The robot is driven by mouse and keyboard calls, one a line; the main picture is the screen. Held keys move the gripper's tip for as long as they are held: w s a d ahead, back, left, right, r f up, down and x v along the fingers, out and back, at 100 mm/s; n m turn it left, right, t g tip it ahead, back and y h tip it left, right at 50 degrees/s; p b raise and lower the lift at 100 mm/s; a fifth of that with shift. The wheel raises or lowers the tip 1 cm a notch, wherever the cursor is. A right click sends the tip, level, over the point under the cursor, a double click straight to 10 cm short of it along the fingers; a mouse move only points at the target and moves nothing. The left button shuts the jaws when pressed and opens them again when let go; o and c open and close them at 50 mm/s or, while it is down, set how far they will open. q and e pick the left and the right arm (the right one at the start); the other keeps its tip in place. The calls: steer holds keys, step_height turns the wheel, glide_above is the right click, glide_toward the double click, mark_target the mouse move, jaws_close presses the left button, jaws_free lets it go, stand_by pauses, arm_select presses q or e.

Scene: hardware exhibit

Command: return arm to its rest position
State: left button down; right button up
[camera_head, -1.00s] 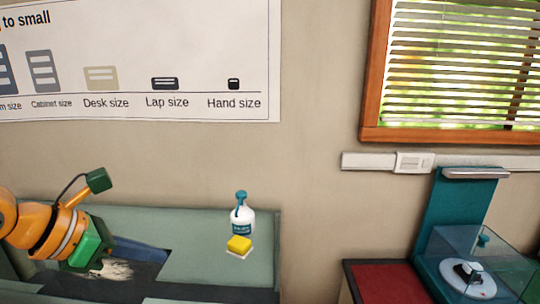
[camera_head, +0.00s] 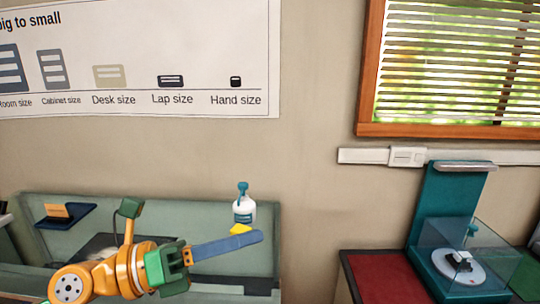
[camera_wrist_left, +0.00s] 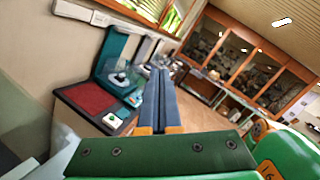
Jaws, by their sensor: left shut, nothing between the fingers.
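My left arm, orange with green parts, comes in low at the left of the head view. In the left wrist view the shut fingers (camera_wrist_left: 160,100) point away into the room. My right gripper is in neither view.
At the right, a counter with a red mat (camera_head: 378,283) holds a teal exhibit stand (camera_head: 433,222) with a clear case around a white disc (camera_head: 460,268). Open floor (camera_wrist_left: 205,105) shows in the wrist view.

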arm_select(q)
steer(key=w+a+f+n+t+y, duration=0.25)
steer(key=a+n+t+y, duration=0.4)
steer(key=n, duration=0.65)
steer(key=w+a+f+n+t+y, duration=0.1)
steer(key=w+a+n+t+y, duration=0.25)
steer(key=n+t, duration=0.8)
steer(key=s+a+f+n+g+y, duration=0.1)
steer(key=a+f+n+g+y, duration=0.25)
steer(key=f+n, duration=0.3)
steer(key=s+a+f+n+g+y, duration=0.1)
steer(key=a+f+n+g+y, duration=0.1)
steer(key=f+n+g+y, duration=0.45)
steer(key=s+d+f+n+g+h, duration=0.3)
steer(key=s+f+g, duration=0.8)
steer(key=s+f, duration=1.1)
step_height(320, 180, down, 23)
steer(key=s+g+b, duration=0.1)
steer(key=s+b, duration=0.1)
steer(key=b, duration=0.4)
steer(key=s+a+f+g+y+b, duration=0.1)
steer(key=s+f+b, duration=0.3)
steer(key=s+f, duration=0.7)
step_height(320, 180, down, 2)
steer(key=shift+s+a+f, duration=0.2)
steer(key=shift+s+a, duration=0.1)
steer(key=shift+a, duration=0.45)
